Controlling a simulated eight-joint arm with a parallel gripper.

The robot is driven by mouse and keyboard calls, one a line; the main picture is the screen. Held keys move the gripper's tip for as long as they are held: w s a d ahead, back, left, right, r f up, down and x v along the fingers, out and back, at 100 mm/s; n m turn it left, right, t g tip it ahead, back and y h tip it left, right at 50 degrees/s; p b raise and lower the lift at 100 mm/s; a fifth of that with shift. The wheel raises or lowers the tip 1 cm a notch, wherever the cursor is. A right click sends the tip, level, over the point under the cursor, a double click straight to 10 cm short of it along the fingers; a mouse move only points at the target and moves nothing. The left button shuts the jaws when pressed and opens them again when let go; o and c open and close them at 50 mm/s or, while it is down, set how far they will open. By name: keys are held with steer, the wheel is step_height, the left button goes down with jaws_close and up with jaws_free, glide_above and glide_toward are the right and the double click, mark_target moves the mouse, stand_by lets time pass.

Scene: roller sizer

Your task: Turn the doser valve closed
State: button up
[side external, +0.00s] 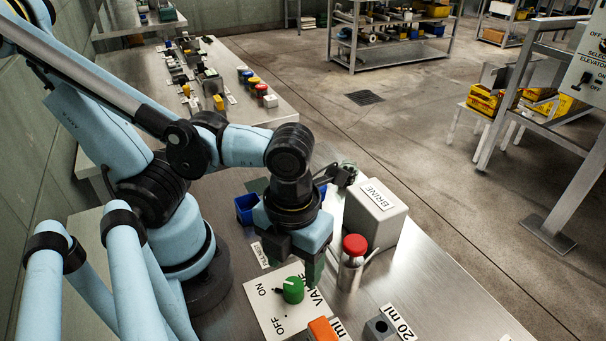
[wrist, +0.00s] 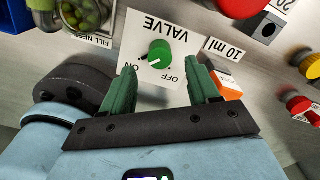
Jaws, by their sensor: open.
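The doser valve is a green knob (side external: 292,290) on a white plate (side external: 262,309) marked VALVE, ON and OFF. The knob also shows in the wrist view (wrist: 160,54), where its white pointer mark is turned toward the ON side. My gripper (side external: 294,270) hangs just above and behind the knob in the side view. In the wrist view my gripper (wrist: 163,70) has its two green fingers spread wide, with the knob beyond the gap between them. The fingers look empty and apart from the knob.
A grey BRINE box (side external: 375,214) and a red-capped container (side external: 354,246) stand close to the right of my gripper. An orange block (side external: 322,329) and a grey 20 ml block (side external: 378,330) lie in front. A blue bin (side external: 245,208) is behind. Bare steel bench lies farther right.

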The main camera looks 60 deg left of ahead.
mark_target(295, 282)
steer(key=shift+f, duration=2.9)
steer(key=shift+c, duration=0.3)
steer(key=c, duration=1)
